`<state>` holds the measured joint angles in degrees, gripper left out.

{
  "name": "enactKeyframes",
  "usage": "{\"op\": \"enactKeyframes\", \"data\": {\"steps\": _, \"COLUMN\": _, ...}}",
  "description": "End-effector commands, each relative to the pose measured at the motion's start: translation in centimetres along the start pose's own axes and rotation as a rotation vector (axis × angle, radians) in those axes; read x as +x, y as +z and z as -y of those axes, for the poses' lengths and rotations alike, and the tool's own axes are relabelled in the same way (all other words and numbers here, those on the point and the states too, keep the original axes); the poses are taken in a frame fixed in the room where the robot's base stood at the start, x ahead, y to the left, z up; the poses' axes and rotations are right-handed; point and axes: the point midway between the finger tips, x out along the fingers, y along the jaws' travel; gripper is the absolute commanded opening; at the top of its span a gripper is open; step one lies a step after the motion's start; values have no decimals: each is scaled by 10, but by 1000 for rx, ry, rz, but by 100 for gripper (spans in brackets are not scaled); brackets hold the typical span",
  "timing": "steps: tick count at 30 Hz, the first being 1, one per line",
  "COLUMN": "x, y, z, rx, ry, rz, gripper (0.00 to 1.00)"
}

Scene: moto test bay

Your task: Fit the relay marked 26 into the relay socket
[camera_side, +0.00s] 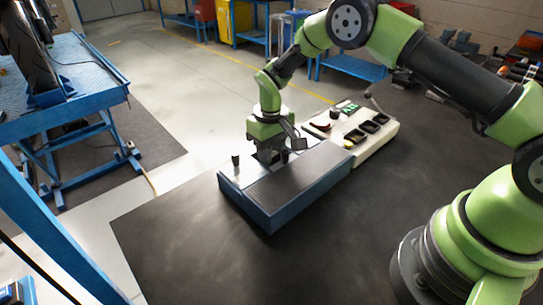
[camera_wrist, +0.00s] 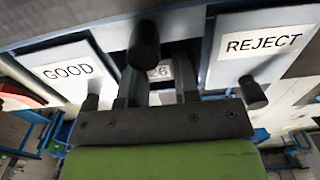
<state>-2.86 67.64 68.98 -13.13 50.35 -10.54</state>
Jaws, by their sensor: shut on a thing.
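My gripper (camera_side: 267,155) points down over the far end of a blue box with a dark top (camera_side: 300,183). In the wrist view my gripper (camera_wrist: 158,80) has its two fingers closed on the relay marked 26 (camera_wrist: 160,71), whose pale label shows between them. The rest of the relay is hidden by the fingers, and it is too small to make out in the side view. I cannot tell whether it touches the box. I cannot pick out the relay socket with certainty in either view.
White plates marked GOOD (camera_wrist: 68,71) and REJECT (camera_wrist: 262,43) flank the fingers. Dark posts stand close by, one at the box's left (camera_side: 236,160). A cream panel (camera_side: 385,140) with dark recesses adjoins the box. The dark mat in front (camera_side: 200,255) is clear.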

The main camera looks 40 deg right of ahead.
Motion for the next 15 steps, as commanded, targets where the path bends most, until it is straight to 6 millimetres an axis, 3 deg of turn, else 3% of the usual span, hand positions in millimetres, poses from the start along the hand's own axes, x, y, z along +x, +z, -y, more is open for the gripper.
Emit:
{"op": "enactKeyframes", "data": {"steps": 9, "x": -65, "y": -1, "z": 0, "rx": -1, "ry": 1, "rz": -4, "gripper": 6}}
{"op": "enactKeyframes", "data": {"steps": 15, "x": -88, "y": 0, "z": -14, "rx": 6, "ry": 1, "rz": 0, "gripper": 6}}
